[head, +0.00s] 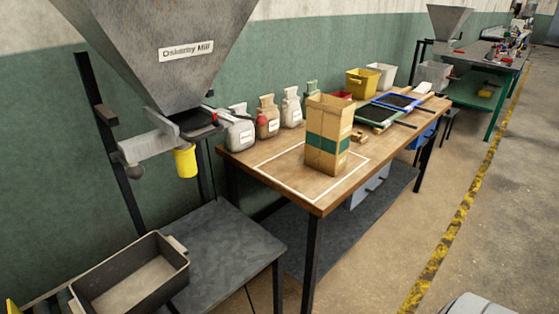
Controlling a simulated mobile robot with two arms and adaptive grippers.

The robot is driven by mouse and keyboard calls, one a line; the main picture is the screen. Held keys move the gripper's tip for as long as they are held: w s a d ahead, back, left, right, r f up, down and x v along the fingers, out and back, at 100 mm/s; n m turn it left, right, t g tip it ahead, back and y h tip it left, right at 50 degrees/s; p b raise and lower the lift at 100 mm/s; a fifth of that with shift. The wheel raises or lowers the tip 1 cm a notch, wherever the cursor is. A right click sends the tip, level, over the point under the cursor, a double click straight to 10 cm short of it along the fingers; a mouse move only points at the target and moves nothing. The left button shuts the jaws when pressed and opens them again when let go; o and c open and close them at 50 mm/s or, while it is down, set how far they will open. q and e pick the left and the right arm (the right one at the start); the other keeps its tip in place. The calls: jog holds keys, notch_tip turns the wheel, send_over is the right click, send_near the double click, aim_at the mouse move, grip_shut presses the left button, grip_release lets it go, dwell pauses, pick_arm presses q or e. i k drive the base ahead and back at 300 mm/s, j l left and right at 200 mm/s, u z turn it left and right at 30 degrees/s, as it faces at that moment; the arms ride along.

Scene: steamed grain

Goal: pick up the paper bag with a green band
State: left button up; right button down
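The paper bag with a green band (313,160) stands upright on the wooden table (260,180), inside a white outlined rectangle (290,190) near the table's front end. It is tall, tan and open at the top, with the dark green band around its middle. Nothing holds it. Neither of my grippers is in the head view.
Several small labelled sacks (267,118) stand along the wall behind the bag. A yellow bin (360,82) and blue-framed trays (397,101) are farther back. A grey hopper (170,60) and dark tray (130,275) are at left. The floor at right is clear.

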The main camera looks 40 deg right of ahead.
aim_at(330, 122)
jog(key=z, duration=1.55)
jog(key=i+l, duration=0.6)
jog(key=l, duration=0.25)
jog(key=i+l+u, duration=0.1)
jog(key=i+l, duration=0.2)
jog(key=l, duration=0.1)
